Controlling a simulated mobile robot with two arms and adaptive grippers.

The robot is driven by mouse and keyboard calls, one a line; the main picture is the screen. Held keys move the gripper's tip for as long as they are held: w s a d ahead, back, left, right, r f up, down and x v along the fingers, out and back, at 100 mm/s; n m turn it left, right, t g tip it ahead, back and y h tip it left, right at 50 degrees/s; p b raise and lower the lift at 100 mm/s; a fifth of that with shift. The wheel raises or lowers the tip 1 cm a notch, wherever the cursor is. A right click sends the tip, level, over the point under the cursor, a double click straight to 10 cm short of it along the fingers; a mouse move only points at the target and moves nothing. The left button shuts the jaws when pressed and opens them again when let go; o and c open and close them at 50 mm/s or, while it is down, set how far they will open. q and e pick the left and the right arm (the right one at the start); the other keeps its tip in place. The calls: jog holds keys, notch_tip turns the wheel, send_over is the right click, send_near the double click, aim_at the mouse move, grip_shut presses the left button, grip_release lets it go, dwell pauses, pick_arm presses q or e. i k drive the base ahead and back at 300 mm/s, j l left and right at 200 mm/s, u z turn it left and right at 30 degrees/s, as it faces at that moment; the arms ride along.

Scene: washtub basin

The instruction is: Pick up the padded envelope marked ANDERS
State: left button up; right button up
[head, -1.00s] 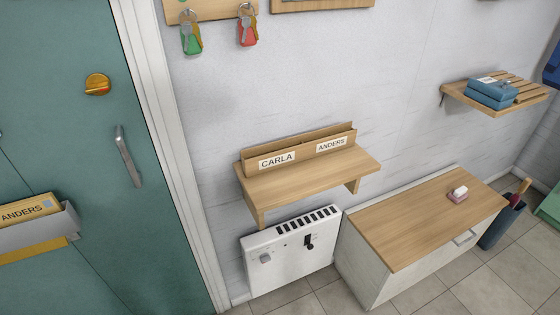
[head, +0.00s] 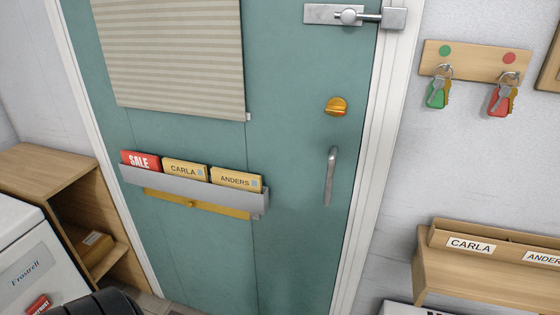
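The yellow padded envelope marked ANDERS (head: 236,179) stands in a grey rack (head: 192,190) on the teal door. It is the rightmost of three items there, and its lower part is hidden behind the rack's front. The yellow envelope marked CARLA (head: 185,170) stands to its left, and a red item marked SALE (head: 140,160) is at the far left. Neither of my grippers is in view.
A door handle (head: 330,177) and an orange knob (head: 336,106) are right of the rack. A wooden shelf (head: 480,277) with CARLA and ANDERS labels is at lower right. A wooden cabinet (head: 45,165) and white appliance (head: 25,260) stand at left.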

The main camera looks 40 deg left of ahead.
aim_at(226, 177)
jog(key=u, duration=1.8)
